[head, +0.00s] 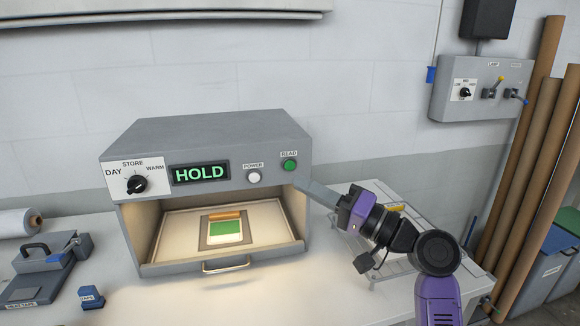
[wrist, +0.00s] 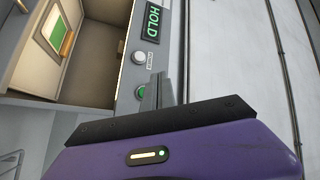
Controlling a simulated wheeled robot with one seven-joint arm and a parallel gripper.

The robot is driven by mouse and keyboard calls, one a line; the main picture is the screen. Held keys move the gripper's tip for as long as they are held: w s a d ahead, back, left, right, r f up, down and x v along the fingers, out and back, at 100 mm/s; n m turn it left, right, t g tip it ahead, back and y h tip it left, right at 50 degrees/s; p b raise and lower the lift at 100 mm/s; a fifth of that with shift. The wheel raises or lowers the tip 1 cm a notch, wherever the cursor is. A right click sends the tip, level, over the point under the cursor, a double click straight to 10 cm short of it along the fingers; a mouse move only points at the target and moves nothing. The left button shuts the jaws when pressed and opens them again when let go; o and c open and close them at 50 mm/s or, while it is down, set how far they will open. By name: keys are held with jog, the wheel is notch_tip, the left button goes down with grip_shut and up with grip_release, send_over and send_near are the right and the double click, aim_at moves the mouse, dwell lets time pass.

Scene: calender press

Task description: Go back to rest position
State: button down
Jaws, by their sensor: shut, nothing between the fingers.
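My gripper (head: 312,191) is shut and empty, at the right front edge of the grey press (head: 210,133), just below the green READ button (head: 290,165). In the wrist view, my gripper's fingers (wrist: 157,90) are together, close to the green button (wrist: 141,93); I cannot tell whether they touch it. The display (head: 200,174) reads HOLD. The white POWER button (head: 253,177) is left of READ. The press's chamber is open at the front, with a tray (head: 178,232) inside holding a green and orange piece (head: 226,226).
A wire rack (head: 362,262) stands right of the press, below my arm. A wall switch box (head: 482,90), brown tubes (head: 530,180) and bins (head: 540,275) are to the right. A tape dispenser (head: 45,265), a small blue block (head: 91,298) and a white roll (head: 18,223) are at the left.

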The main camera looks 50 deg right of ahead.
dwell(0.3)
jog(key=s+d+m+h, duration=0.2)
jog(key=d+m+h, duration=0.1)
jog(key=d+h, duration=0.45)
jog(key=s+a+f+g+h, duration=0.1)
jog(key=s+a+f+h, duration=0.15)
jog(key=f, duration=0.35)
jog(key=s+a+f+g+h, duration=0.1)
jog(key=s+a+f+h, duration=0.15)
jog(key=a+f, duration=0.2)
jog(key=s+a+f+n+g+y, duration=0.1)
jog(key=s+a+f+n+y, duration=0.3)
jog(key=s+a, duration=0.7)
jog(key=s+a+f+n+g+y, duration=0.2)
jog(key=s+a+f+n+y, duration=0.3)
jog(key=s+a+f+n, duration=0.3)
jog(key=s+a+f, duration=0.1)
jog(key=s+a, duration=0.2)
jog(key=shift+a+f+n, duration=0.3)
jog(key=shift+a, duration=0.05)
jog(key=shift+s, duration=0.1)
dwell(0.5)
